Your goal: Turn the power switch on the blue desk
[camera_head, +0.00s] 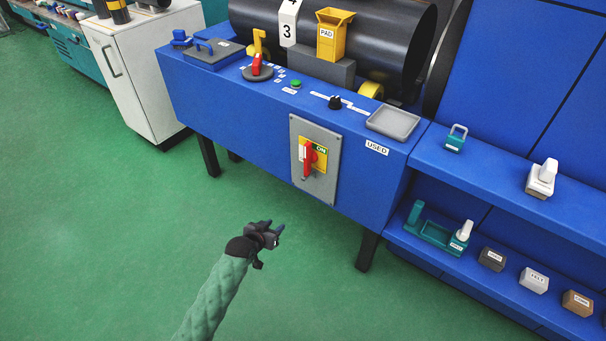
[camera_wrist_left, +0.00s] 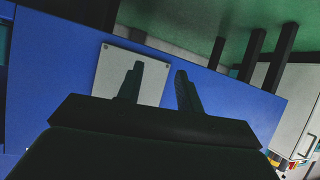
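The power switch has a red handle (camera_head: 308,162) on a yellow plate marked ON. The handle points roughly up and down, and the ON mark is to its right. It sits on a grey panel (camera_head: 329,183) on the front of the blue desk (camera_head: 240,114). My left gripper (camera_head: 279,231) is in front of and below the panel, open, empty and apart from it. In the left wrist view the open fingers (camera_wrist_left: 159,71) stand before part of the grey panel (camera_wrist_left: 118,62); the red handle does not show there. My right gripper is not in view.
A white cabinet (camera_head: 140,80) stands left of the desk. Blue shelves (camera_head: 500,182) with small blocks stand at the right. The desk top carries a red lever (camera_head: 256,64), a black knob (camera_head: 335,102) and a grey tray (camera_head: 393,123). The green floor before the desk is clear.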

